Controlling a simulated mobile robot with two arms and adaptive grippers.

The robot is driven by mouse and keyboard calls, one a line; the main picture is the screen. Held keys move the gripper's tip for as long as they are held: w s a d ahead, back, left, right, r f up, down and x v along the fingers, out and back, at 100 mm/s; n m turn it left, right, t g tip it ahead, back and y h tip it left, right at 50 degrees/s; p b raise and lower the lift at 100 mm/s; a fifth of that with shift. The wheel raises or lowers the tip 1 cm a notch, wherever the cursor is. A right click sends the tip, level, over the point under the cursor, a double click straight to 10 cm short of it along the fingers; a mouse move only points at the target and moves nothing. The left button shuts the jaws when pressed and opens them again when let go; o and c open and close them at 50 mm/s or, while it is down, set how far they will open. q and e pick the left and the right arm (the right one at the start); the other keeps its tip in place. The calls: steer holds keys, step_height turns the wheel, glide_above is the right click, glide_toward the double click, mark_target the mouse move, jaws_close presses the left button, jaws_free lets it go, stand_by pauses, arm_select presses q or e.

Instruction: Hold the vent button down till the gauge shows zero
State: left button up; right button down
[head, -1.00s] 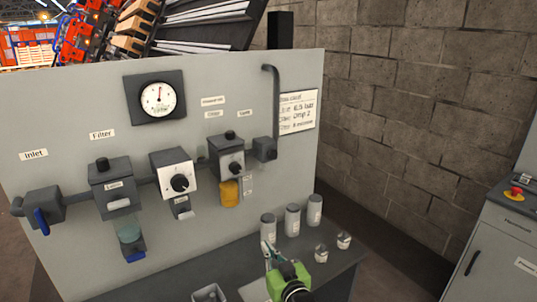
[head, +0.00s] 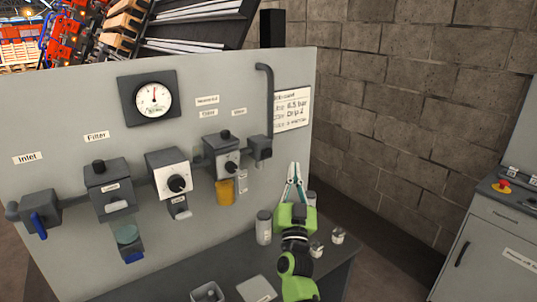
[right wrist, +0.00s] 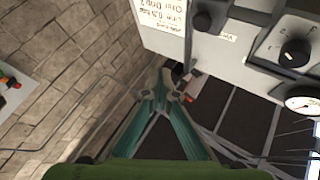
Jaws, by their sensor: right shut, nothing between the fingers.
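The round gauge (head: 154,99) sits high on the grey panel (head: 65,90). Its needle points about straight up, and its figures are too small to read. A small label, seemingly Vent (head: 239,111), is above the dark block (head: 260,147) at the panel's right, where a pipe comes down. I cannot make out the button on it. My right gripper (head: 295,168) is raised at the panel's lower right, right of and below that block, apart from it. Its teal fingers are shut and empty, tips up. My left gripper is out of view.
Canisters (head: 264,227) and small jars (head: 338,235) stand on the dark bench (head: 215,262) around my right arm. A black regulator knob (head: 177,184) and a yellow-bowled unit (head: 225,192) project from the panel. A cabinet (head: 495,240) stands at the right.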

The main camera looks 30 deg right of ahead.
steer(key=b, duration=0.5)
glide_toward(271, 150)
steer(key=shift+w+d+r, duration=1.65)
steer(key=shift+d, duration=0.2)
steer(key=shift+w, duration=0.4)
steer(key=shift+w+a, duration=0.15)
steer(key=shift+w, duration=0.45)
stand_by(2.7)
